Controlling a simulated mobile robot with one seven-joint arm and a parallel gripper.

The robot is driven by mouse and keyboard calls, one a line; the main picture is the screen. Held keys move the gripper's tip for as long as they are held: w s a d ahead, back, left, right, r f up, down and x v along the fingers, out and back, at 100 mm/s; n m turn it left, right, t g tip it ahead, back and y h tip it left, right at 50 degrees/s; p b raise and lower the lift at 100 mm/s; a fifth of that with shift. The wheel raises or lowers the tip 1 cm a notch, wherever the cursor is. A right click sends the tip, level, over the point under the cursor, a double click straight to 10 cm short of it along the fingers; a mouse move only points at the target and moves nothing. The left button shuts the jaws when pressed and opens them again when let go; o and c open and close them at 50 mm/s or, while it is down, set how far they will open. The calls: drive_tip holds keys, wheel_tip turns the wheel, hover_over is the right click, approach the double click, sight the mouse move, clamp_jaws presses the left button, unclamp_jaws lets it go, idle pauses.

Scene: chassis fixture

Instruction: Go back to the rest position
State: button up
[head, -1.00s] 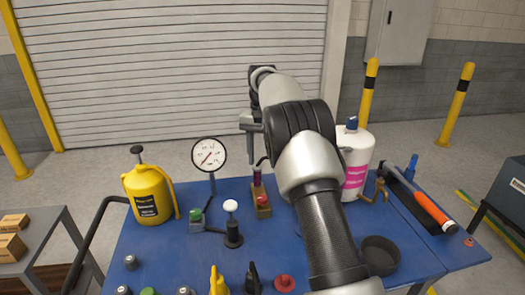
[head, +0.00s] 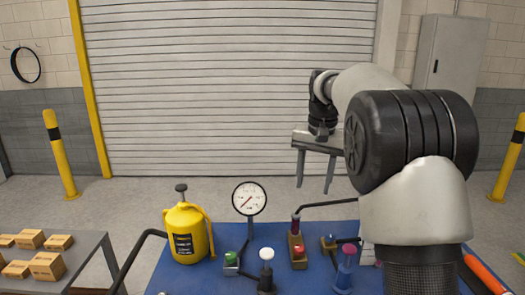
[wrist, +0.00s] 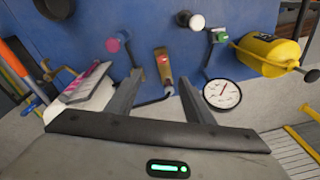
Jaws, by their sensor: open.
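My gripper (head: 314,180) is open and empty in the head view, raised above the far edge of the blue bench with its fingers pointing down. It also shows in the wrist view (wrist: 157,95), with the two fingers spread apart and nothing between the tips. The arm comes in from the right side of the head view and hides part of the bench.
The blue bench (head: 205,280) holds a yellow pump can (head: 187,235), a round gauge (head: 249,198), a red-button block (head: 298,250) and other knobs. A side table (head: 88,243) with several boxes is at left. A roller shutter (head: 230,90) stands behind, with free floor between.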

drive_tip(key=s+r+n+t, duration=0.1)
drive_tip(key=s+r, duration=0.5)
drive_tip(key=s, duration=0.5)
drive_tip(key=s+f+n+t, duration=0.1)
drive_tip(key=s+f, duration=0.2)
drive_tip(key=s, duration=0.8)
drive_tip(key=s+a+f+n+t+p, duration=0.1)
drive_tip(key=s+f+n+t, duration=0.1)
drive_tip(key=s, duration=0.9)
drive_tip(key=shift+s+f, duration=0.15)
drive_tip(key=shift+f, duration=0.25)
